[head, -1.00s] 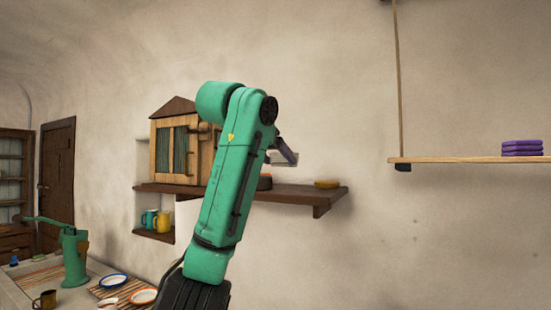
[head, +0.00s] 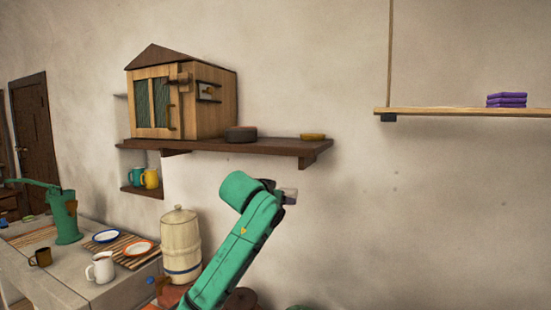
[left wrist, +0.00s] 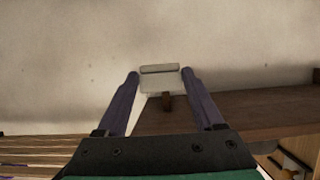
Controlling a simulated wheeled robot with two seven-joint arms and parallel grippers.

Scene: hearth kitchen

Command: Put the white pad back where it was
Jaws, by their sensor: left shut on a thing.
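The white pad (left wrist: 160,82) is held between the two fingertips of my left gripper (left wrist: 160,78) in the left wrist view. In the head view the left gripper (head: 287,196) is below the right part of the dark wall shelf (head: 225,147), partly hidden behind its own green arm. Only a small pale bit of the pad (head: 291,191) shows there. The gripper is shut on the pad, clear of the shelf. My right gripper is not in view.
The dark shelf carries a wooden cabinet (head: 207,112), a dark round item (head: 240,134) and a yellow item (head: 312,136). A hanging shelf (head: 460,111) at right holds a purple stack (head: 506,99).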

